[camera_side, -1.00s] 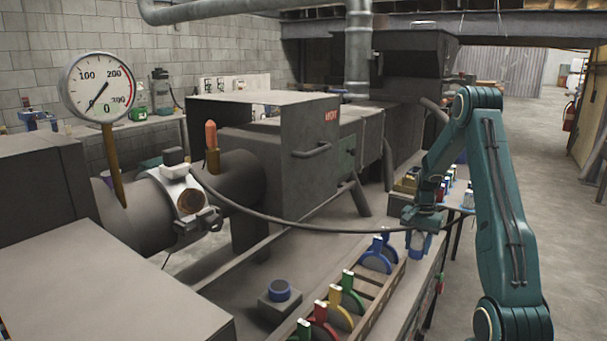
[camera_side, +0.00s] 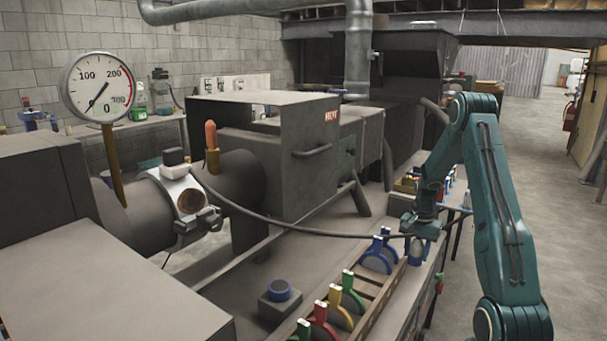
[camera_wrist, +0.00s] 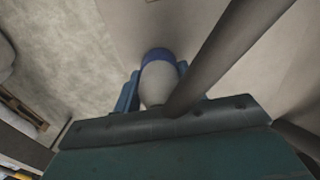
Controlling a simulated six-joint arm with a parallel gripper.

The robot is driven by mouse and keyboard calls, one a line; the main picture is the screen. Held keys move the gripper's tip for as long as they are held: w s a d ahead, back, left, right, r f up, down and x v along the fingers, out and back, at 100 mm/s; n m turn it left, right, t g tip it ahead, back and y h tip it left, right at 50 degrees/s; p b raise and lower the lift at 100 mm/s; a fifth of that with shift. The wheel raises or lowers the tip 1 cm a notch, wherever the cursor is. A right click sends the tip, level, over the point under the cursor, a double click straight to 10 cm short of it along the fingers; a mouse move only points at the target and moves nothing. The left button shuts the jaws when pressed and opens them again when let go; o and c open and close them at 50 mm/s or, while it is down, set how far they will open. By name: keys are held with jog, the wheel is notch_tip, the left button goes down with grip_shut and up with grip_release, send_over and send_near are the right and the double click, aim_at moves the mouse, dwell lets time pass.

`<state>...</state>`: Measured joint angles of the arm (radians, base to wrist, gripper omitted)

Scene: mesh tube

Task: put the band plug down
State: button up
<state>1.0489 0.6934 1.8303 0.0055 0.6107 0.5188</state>
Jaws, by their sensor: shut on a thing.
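My gripper (camera_side: 418,240) is shut on the band plug (camera_side: 415,257), low over the right part of the bench beside the rack. In the wrist view the plug (camera_wrist: 158,76) is a pale grey rounded body with a blue band, between the blue fingers of my gripper (camera_wrist: 157,86). A dark cable (camera_side: 300,228) runs from the plug to the light metal band (camera_side: 180,187) around the barrel, and crosses close by in the wrist view. I cannot tell whether the plug touches the surface beneath.
A rack holds several coloured clamp rings, the blue one (camera_side: 378,252) just left of my gripper. A small box with a blue ring (camera_side: 279,292) stands on the bench (camera_side: 235,285). The guard box marked hot (camera_side: 265,150) and a dial gauge (camera_side: 98,88) stand further left.

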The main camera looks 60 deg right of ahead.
jog(key=o, duration=1.3)
jog(key=shift+c, duration=0.2)
jog(key=shift+r, duration=0.1)
notch_tip(320, 180, up, 13)
jog(key=shift+a, duration=0.1)
